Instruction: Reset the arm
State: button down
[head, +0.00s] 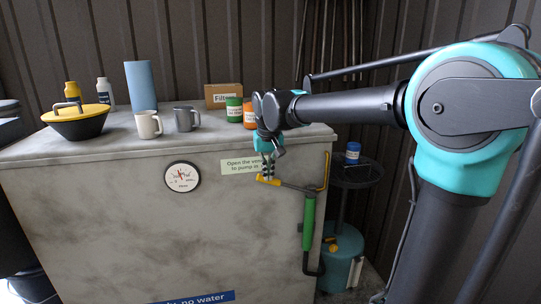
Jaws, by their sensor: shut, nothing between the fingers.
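My arm reaches in from the right in the head view, teal and dark grey, bent over the grey cabinet's front right corner. My gripper (267,172) hangs pointing down in front of the cabinet's front face, below its top edge. It is shut and empty. Its fingertips are small in the picture and sit close to a yellow piece at the end of a dark bar; I cannot tell whether they touch. A crank with a green grip (309,222) hangs from that bar, just right of the gripper.
The cabinet top (155,160) holds a yellow-lidded pan (76,121), two mugs (148,125), a blue cylinder (140,86), bottles, a filter box (222,94) and green and orange jars (234,109). A gauge (183,177) is on the front. A dark stand with a blue can (352,153) is right.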

jog(key=s+d+f+m+t, duration=0.1)
jog(key=s+d+f+m, duration=0.2)
jog(key=s+d+f, duration=1.6)
jog(key=d+f, duration=0.3)
jog(key=d, duration=0.2)
jog(key=shift+s+f+t, duration=0.2)
jog(key=shift+s+t, duration=0.2)
jog(key=c, duration=2.3)
grip_release()
